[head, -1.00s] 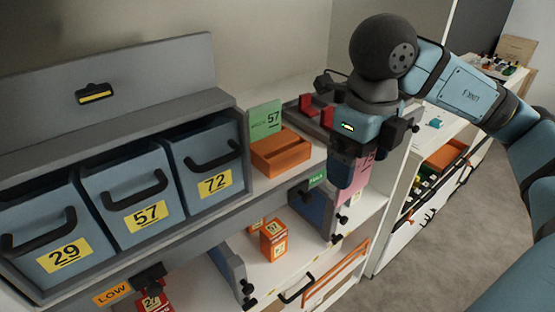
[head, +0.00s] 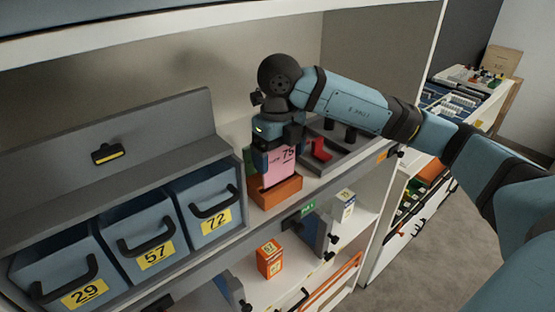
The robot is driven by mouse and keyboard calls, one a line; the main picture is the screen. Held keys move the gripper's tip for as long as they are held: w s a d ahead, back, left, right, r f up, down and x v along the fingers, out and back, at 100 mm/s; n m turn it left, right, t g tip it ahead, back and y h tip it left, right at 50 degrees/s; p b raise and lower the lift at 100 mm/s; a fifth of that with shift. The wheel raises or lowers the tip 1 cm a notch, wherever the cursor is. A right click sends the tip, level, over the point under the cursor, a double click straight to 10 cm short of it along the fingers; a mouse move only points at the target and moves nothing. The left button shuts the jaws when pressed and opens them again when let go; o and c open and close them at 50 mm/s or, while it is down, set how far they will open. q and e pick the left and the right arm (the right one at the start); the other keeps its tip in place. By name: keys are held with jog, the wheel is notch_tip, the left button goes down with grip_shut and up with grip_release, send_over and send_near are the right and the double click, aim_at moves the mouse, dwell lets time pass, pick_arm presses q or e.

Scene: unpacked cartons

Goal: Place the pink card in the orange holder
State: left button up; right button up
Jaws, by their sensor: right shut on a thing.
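My right gripper (head: 277,146) is shut on the top of the pink card (head: 280,169), which bears the number 75 and hangs upright below the fingers. The orange holder (head: 275,194) stands on the shelf, and the card's lower edge meets it in the picture. I cannot tell whether the card rests in the holder or is just over it. A green card (head: 249,160) stands at the back of the holder, mostly hidden behind my gripper and the pink card. My left gripper is not in view.
Blue bins numbered 29, 57 and 72 (head: 205,205) stand left of the holder. A grey tray (head: 348,158) with a red part (head: 320,150) lies to its right. A lower shelf holds an orange box (head: 269,260) and a white box (head: 343,205).

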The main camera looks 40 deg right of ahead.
aim_at(277, 166)
jog(key=shift+w, duration=0.35)
jog(key=shift+f, duration=0.25)
notch_tip(277, 166, down, 3)
jog(key=shift+r+p, duration=0.1)
jog(key=shift+p, duration=0.5)
jog(key=shift+f, duration=0.2)
jog(key=shift+f+b, duration=0.15)
jog(key=shift+b, duration=0.15)
jog(key=o, duration=0.6)
